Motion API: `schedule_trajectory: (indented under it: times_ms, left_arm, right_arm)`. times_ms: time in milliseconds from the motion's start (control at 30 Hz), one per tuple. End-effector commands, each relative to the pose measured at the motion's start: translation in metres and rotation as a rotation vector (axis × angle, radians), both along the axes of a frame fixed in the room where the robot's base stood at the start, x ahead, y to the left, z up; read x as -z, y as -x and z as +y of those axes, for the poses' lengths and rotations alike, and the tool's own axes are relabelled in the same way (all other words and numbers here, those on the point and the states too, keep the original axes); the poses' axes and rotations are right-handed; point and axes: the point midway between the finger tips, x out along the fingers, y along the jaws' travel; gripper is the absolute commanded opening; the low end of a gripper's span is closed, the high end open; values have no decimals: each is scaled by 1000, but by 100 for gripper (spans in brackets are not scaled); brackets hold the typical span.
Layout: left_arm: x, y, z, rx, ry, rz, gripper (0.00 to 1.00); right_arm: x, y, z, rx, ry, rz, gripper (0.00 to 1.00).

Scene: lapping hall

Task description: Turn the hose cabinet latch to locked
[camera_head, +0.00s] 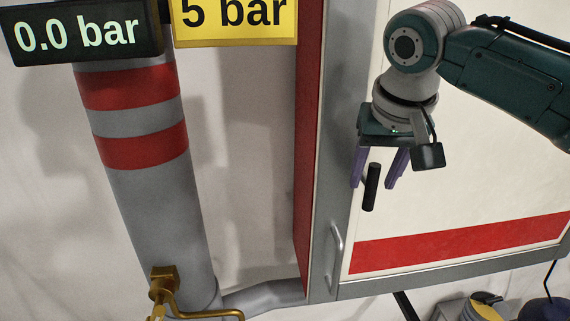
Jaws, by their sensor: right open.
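The hose cabinet (455,205) is a white-faced box with a grey frame and red side and stripe, at the right of the head view. Its latch is a black bar handle (371,187) on the door near the left edge, close to vertical and leaning slightly. My right gripper (377,183) comes from above with its two purple fingers apart, one on each side of the latch's upper part. I cannot tell whether a finger touches it. The latch's upper end is close below the gripper body. My left gripper is not in view.
A grey pipe with red bands (150,190) stands left of the cabinet, with a brass valve (163,285) low on it. Above are a black "0.0 bar" display (80,33) and a yellow "5 bar" sign (235,20). A grey pull handle (333,255) sits on the cabinet frame.

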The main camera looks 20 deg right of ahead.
Motion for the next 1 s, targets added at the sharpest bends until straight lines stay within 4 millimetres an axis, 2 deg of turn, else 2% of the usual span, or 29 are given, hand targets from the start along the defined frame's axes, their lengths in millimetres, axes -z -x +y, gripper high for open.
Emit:
schedule_trajectory:
  times_ms: [100, 300, 667, 1000]
  left_arm:
    - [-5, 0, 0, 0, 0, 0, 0]
    - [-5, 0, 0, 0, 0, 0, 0]
    - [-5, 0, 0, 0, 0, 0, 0]
    - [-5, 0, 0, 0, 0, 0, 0]
  right_arm:
    - [17, -6, -3, 1, 1, 2, 53]
    - [33, -12, -5, -1, 1, -1, 53]
    - [37, -14, -6, -2, 1, -3, 53]
    - [37, -14, -6, -2, 1, -3, 15]
